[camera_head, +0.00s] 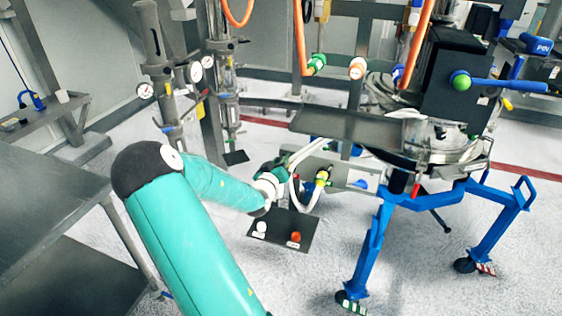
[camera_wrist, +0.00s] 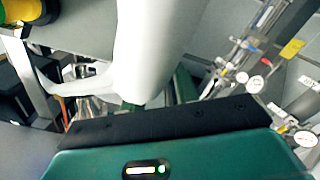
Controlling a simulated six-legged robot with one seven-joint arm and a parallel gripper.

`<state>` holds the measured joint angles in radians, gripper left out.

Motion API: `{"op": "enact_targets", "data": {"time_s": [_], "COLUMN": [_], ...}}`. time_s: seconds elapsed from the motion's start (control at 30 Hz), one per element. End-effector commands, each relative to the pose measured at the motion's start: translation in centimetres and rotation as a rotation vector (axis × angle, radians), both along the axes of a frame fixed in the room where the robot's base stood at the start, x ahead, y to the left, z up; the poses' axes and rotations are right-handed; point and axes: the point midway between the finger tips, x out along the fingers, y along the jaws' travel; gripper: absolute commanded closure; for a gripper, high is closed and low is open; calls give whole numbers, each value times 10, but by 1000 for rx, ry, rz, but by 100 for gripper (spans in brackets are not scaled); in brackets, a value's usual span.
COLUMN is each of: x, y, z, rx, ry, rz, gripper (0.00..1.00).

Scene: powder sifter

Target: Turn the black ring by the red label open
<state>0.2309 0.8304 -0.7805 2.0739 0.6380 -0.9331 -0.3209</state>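My teal arm reaches forward, and my gripper (camera_head: 276,170) is beside white hoses (camera_head: 307,152) under the grey tray of the sifter. In the wrist view a white hose (camera_wrist: 143,50) crosses close in front of my gripper (camera_wrist: 158,92) and hides much of its fingers, so its opening is unclear. A yellow-and-green fitting (camera_head: 321,178) is just right of my gripper. A yellow part with a dark round piece (camera_wrist: 30,10) shows at the top left of the wrist view. I cannot make out for certain which part is the black ring, or a red label beside it.
The sifter on its blue legged stand (camera_head: 375,240) is at the right. Gauges and pipes (camera_head: 165,85) stand behind left. A grey table (camera_head: 40,190) is at the left. Floor front right is clear.

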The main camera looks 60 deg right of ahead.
Motion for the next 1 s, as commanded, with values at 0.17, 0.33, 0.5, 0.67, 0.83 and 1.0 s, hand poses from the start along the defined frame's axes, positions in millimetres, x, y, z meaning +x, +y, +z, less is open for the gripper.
{"op": "enact_targets", "data": {"time_s": [0.17,0.33,0.5,0.67,0.83,1.0], "x": [-3,-8,-15,-19,-21,-21], "y": [28,66,102,124,132,132], "z": [0,0,0,0,0,0], "rx": [2,2,2,1,1,1], "ry": [0,-1,0,1,1,1], "rz": [3,5,3,3,0,0], "gripper": [69,69,69,69,69,69]}}
